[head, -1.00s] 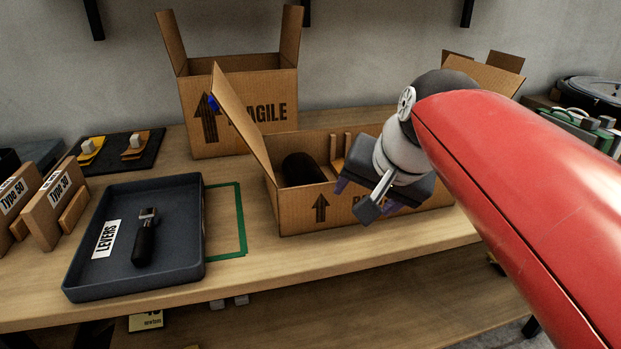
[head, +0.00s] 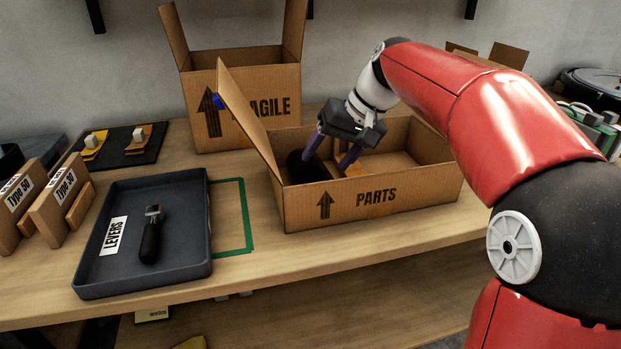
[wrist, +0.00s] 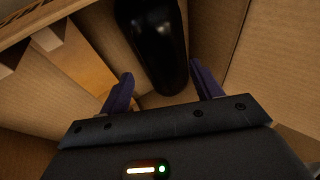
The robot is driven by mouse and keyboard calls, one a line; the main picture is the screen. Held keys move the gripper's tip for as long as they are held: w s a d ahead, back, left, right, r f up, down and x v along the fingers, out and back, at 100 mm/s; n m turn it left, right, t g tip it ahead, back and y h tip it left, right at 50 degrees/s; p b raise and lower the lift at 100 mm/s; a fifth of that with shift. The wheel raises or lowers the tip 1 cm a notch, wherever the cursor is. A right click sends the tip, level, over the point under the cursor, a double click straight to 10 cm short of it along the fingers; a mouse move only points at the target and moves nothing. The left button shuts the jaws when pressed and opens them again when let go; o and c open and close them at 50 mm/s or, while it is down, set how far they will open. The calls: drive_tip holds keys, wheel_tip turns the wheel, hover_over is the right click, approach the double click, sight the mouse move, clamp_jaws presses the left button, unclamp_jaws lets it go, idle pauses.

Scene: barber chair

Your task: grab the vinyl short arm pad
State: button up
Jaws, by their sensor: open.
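The black vinyl arm pad (head: 308,166) lies inside the left end of the open cardboard box marked PARTS (head: 409,199). In the wrist view the pad (wrist: 158,48) is a glossy, rounded dark shape, its near end lying just ahead of and between the fingertips. My gripper (head: 331,157) reaches down into the box with its purple fingers apart and nothing held between them. In the wrist view my gripper (wrist: 160,84) is also open. Part of the pad is hidden in the head view by a finger and the box wall.
Wooden pieces (wrist: 73,60) stand in the box beside the pad. The box's raised left flap (head: 243,105) rises close to my gripper. A FRAGILE box (head: 241,132) stands behind. A LEVERS tray (head: 90,273) holding a lever (head: 150,238) lies left, beside a green-taped outline (head: 246,215).

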sight(320, 167)
drive_tip(key=x, duration=0.5)
drive_tip(key=shift+a+f, duration=0.1)
drive_tip(key=shift+c, duration=0.4)
drive_tip(key=c, duration=0.7)
